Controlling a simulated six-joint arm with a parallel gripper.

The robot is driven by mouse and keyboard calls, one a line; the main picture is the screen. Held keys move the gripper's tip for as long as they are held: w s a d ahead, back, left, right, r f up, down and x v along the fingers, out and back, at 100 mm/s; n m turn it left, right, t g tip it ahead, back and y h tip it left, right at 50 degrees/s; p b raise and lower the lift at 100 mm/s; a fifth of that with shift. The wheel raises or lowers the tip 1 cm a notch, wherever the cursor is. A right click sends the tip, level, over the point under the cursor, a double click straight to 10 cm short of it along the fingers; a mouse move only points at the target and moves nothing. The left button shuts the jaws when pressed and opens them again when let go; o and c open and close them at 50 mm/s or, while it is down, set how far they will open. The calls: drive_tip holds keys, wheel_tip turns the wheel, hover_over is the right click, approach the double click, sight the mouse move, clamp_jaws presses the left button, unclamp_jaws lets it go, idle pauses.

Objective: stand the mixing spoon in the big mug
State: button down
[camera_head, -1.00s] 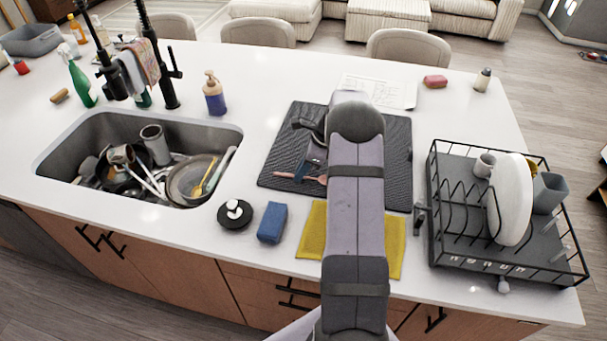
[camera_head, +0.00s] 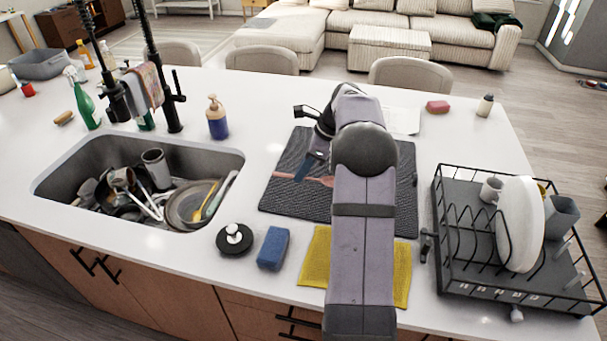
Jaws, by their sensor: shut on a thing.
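A pink spoon (camera_head: 284,175), which I take as the mixing spoon, lies across the view over the dark ribbed mat (camera_head: 280,205). My gripper (camera_head: 308,167) is shut on it; its right end is partly behind my arm. The spoon looks level and a little above the mat, though the height is hard to judge. A grey cup (camera_head: 563,218) and a smaller pale mug (camera_head: 490,190) are in the dish rack. A grey cylindrical vessel (camera_head: 156,170) is in the sink. I cannot tell which is the big mug; my arm hides part of the mat.
The black wire dish rack (camera_head: 455,275) with a white plate (camera_head: 520,225) stands at right. The sink (camera_head: 70,172) with piled dishes is at left. A soap bottle (camera_head: 217,122), blue sponge (camera_head: 273,248), black-and-white scrubber (camera_head: 235,240) and yellow cloth (camera_head: 315,270) surround the mat.

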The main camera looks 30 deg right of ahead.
drive_tip(key=shift+w+a+t+y+b, duration=0.3)
drive_tip(key=shift+w+a+t+y, duration=0.1)
drive_tip(key=shift+w+a+t, duration=0.1)
drive_tip(key=w+d+r+m+t+y+b, duration=0.25)
drive_tip(key=w+d+r+t+y, duration=0.2)
drive_tip(key=r+t, duration=0.35)
drive_tip(key=s+d+r+m+t+h, duration=0.1)
drive_tip(key=d+r+m+t+h, duration=0.1)
drive_tip(key=d, duration=0.4)
drive_tip(key=s+d+r+m+t+h+b, duration=0.1)
drive_tip(key=s+d+r+m+t+h, duration=0.1)
drive_tip(key=d+r+t+h, duration=0.1)
drive_tip(key=s+d+r+m+t+h+b, duration=0.1)
drive_tip(key=d+r+m+t+h, duration=0.2)
drive_tip(key=d, duration=0.6)
drive_tip(key=shift+s+d+t+h, duration=0.25)
drive_tip(key=shift+t+h, duration=0.2)
drive_tip(key=shift+t, duration=0.75)
drive_tip(key=shift+f, duration=0.15)
drive_tip(key=shift+f+b, duration=4.7)
drive_tip(key=shift+f, duration=2)
